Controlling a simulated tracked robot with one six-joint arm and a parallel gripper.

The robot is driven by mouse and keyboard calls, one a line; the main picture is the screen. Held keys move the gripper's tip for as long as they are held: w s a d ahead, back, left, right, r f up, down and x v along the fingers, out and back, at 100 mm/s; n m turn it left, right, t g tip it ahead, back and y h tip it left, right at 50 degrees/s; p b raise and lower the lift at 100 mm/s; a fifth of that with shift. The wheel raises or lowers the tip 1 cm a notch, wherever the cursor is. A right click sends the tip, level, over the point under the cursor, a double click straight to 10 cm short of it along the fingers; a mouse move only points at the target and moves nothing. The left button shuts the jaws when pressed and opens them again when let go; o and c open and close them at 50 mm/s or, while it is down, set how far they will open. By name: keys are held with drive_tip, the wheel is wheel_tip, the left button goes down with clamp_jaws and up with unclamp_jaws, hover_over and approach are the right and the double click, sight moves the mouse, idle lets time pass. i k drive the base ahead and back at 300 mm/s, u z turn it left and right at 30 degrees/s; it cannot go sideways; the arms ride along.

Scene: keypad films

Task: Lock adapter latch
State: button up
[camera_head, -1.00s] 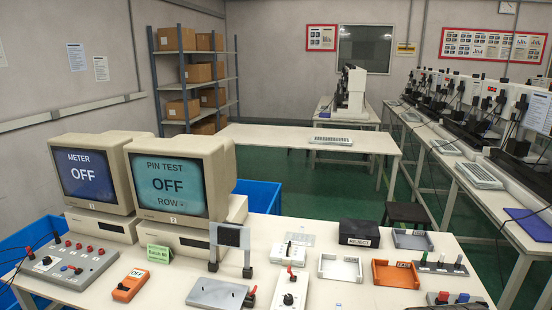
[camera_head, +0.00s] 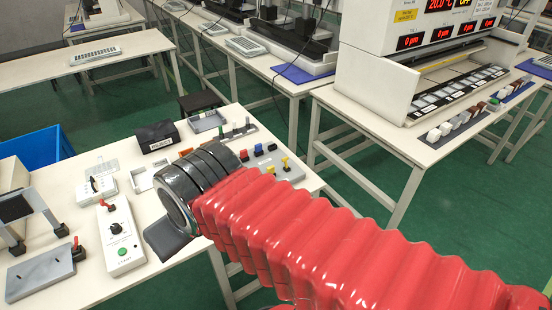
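No part is clearly readable as the adapter latch. A grey flat plate (camera_head: 42,277) lies on the near left of the white table in the head view, with a small red and black lever (camera_head: 77,250) at its right corner. Beside it is a white box (camera_head: 122,246) with a black knob, a green button and a red lever (camera_head: 104,204) at its far end. My red-sleeved arm reaches in from the lower right.
A dark panel on grey legs (camera_head: 17,207) stands behind the plate. A white switch box (camera_head: 96,189), a black case (camera_head: 157,136), a grey tray (camera_head: 207,121) and coloured plugs (camera_head: 258,149) are farther back. My arm hides part of the table. A bench with red displays (camera_head: 425,42) stands right.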

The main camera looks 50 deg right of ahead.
sight(285, 160)
drive_tip(key=u, duration=0.85)
drive_tip(key=k, duration=1.3)
drive_tip(key=z, duration=0.75)
drive_tip(key=i, duration=1)
drive_tip(key=z, duration=0.05)
